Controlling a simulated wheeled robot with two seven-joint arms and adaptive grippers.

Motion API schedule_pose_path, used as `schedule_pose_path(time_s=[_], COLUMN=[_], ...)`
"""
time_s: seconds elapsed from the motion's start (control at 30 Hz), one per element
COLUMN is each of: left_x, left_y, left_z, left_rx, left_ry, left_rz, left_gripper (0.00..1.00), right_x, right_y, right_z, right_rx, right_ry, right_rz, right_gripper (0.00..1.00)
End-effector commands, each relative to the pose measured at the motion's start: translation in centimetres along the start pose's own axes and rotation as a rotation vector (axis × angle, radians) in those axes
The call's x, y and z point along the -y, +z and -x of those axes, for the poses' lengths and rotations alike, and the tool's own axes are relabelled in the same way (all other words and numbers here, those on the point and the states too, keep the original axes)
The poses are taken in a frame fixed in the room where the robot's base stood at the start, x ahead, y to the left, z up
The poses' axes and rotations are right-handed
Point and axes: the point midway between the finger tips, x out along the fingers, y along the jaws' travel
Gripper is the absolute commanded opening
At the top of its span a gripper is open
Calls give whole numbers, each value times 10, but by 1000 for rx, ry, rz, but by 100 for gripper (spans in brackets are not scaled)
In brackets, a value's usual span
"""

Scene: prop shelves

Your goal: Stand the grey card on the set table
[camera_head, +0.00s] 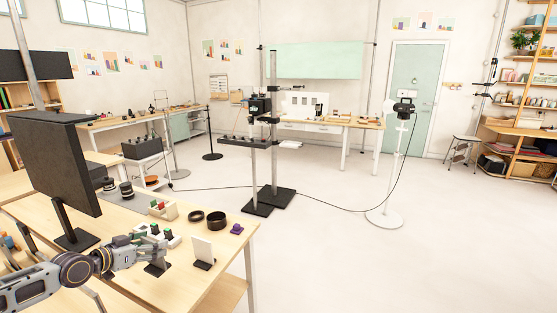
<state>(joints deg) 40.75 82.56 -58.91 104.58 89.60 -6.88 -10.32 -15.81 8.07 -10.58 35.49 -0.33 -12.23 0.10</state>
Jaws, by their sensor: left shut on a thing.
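My left gripper (155,249) is in the lower left, over the near wooden table. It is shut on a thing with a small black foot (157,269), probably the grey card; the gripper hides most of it. The foot is on or just above the tabletop; I cannot tell which. A pale card (202,249) stands upright on a similar black foot, just right of the gripper. A wooden table (345,123) at the back, probably the set table, bears a white set piece (304,105) and small objects. My right gripper is not in view.
The near table (236,248) also holds a black monitor (55,165), black rings (217,220), a purple piece (237,229) and a small caddy (162,209). A camera column (273,120), a lamp stand (385,217) and a floor cable stand beyond. The floor at right is clear.

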Motion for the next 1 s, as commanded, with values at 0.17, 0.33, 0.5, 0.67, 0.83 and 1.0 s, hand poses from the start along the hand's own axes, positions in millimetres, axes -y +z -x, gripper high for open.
schedule_pose_path(time_s=[0.17, 0.33, 0.5, 0.67, 0.83, 1.0], left_x=[0, 0, 1, 1, 1, -2], left_y=[0, -2, -4, -10, -27, -40], left_z=[0, 1, 1, 2, 4, 3], left_rx=[-2, -2, -1, -3, -4, -3], left_ry=[8, 15, 21, 26, 38, 47], left_rz=[-4, -6, -8, -12, -17, -20], left_gripper=[42, 42, 42, 42, 42, 42], right_x=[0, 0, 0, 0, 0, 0], right_y=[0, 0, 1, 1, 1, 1], right_z=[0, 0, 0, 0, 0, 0], right_rx=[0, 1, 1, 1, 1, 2], right_ry=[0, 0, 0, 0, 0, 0], right_rz=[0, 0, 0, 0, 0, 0], right_gripper=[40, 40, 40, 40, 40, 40])
